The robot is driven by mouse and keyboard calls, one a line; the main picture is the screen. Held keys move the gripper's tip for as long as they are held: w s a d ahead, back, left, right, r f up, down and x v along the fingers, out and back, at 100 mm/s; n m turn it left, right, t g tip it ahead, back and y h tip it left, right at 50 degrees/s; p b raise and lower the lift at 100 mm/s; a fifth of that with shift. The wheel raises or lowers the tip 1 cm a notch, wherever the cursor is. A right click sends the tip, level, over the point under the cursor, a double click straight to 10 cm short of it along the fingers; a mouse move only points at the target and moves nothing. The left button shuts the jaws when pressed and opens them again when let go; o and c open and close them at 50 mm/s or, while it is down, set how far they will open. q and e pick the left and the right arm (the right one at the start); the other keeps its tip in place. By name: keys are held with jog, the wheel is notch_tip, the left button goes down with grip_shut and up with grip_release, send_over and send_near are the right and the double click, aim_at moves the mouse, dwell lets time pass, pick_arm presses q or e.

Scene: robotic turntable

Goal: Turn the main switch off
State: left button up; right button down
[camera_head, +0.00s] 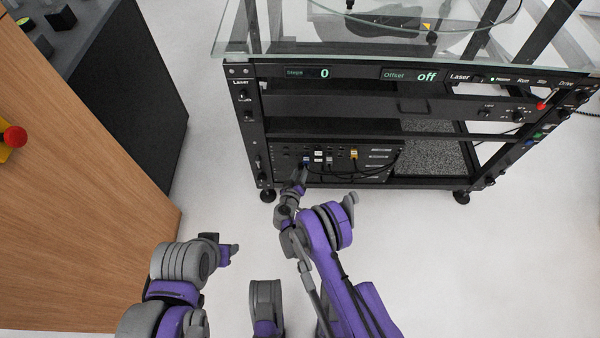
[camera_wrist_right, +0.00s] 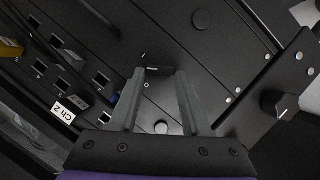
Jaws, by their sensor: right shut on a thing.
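My right gripper (camera_head: 299,176) reaches into the lower bay of the black turntable rack (camera_head: 330,127), at the left part of a black panel. In the right wrist view its two grey fingers (camera_wrist_right: 160,72) are at the panel, shut on a small dark part between their tips. This part looks like the main switch (camera_wrist_right: 157,70), but its on or off position is too small to read. In the head view the gripper hides it. My left gripper (camera_head: 228,252) hangs low over the floor, away from the rack; its fingers are unclear.
The panel has several sockets and cables, with a "Ch 2" label (camera_wrist_right: 63,113). A black knob (camera_wrist_right: 281,104) sits on the post at right. A glass top (camera_head: 280,35) overhangs the rack. A wooden cabinet (camera_head: 75,190) stands at left. Pale floor is clear at right.

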jog(key=shift+c, duration=1.8)
grip_release()
jog(key=p+v, duration=0.2)
jog(key=v, duration=0.8)
jog(key=shift+s+r, duration=0.15)
jog(key=shift+s, duration=0.2)
jog(key=shift+a, duration=0.1)
